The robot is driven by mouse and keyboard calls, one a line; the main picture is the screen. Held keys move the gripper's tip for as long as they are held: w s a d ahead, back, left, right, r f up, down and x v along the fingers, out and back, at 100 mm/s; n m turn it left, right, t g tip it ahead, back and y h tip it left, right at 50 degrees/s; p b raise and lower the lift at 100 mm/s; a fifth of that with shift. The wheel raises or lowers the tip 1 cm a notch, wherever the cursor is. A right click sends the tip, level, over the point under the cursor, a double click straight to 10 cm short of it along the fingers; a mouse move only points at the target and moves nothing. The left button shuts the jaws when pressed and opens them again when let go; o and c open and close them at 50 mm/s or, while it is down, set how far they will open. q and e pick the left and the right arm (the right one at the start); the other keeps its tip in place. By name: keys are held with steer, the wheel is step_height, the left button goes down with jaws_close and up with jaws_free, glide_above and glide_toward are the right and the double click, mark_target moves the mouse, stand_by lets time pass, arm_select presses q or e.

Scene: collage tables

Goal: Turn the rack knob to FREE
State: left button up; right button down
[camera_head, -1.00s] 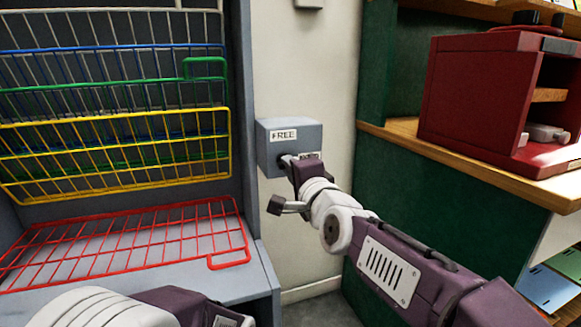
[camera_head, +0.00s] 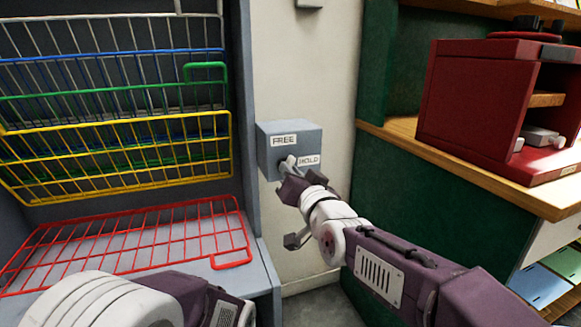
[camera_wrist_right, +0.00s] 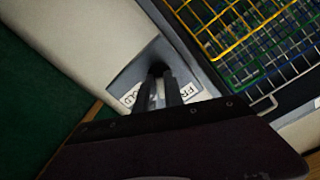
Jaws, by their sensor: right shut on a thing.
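A grey box (camera_head: 267,148) is fixed on the pale wall right of the rack. It bears a FREE label (camera_head: 284,140) at the top and a HOLD label (camera_head: 308,160) at lower right. My right gripper (camera_head: 287,167) is at the box's front, shut on the knob, which its fingers mostly hide; which label the knob points to I cannot tell. In the right wrist view the two dark fingers (camera_wrist_right: 164,93) close around a pale piece of the knob (camera_wrist_right: 156,94), between the two partly covered labels. My left arm shows at the bottom left; its gripper fingers are not visible.
The rack has a yellow wire shelf (camera_head: 120,155), green and blue ones behind it, and a red wire shelf (camera_head: 130,240) lying low. A red cabinet (camera_head: 470,100) stands on a wooden ledge (camera_head: 480,175) at right. Bare wall (camera_head: 305,70) lies above the box.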

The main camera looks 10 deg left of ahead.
steer(key=n+p, duration=0.2)
steer(key=n, duration=0.3)
steer(key=shift+n, duration=0.4)
stand_by(0.4)
steer(key=c, duration=1.4)
jaws_free()
steer(key=shift+c, duration=0.2)
steer(key=p+v, duration=0.2)
steer(key=v, duration=0.7)
